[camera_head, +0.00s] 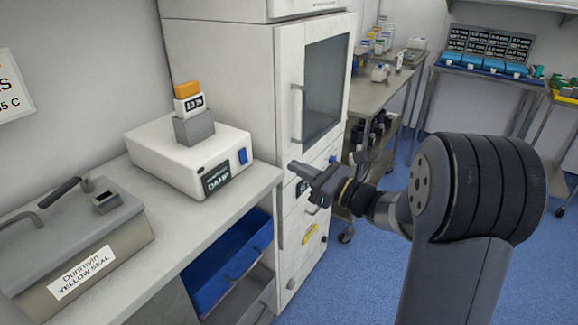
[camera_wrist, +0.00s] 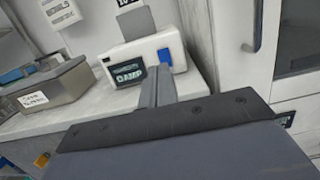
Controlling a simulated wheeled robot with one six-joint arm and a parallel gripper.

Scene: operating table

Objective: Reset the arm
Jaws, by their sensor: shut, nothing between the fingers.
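My gripper (camera_head: 300,168) is in front of the white cabinet, near the right end of the counter, in the head view. Its fingers are shut and hold nothing. They point left, toward the counter. In the wrist view, the closed fingers (camera_wrist: 156,88) rise from the dark gripper body, in front of the white device with the dark label. My dark arm joint stands at the right of the head view and hides part of the floor and the room behind it.
The counter (camera_head: 150,195) holds a white device (camera_head: 165,152) with small blocks on top, and a grey lidded box (camera_head: 95,262). A blue drawer (camera_head: 228,262) stands under it. The white cabinet (camera_head: 230,75) is close to my gripper. Steel carts (camera_head: 372,98) stand behind; some blue floor is clear.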

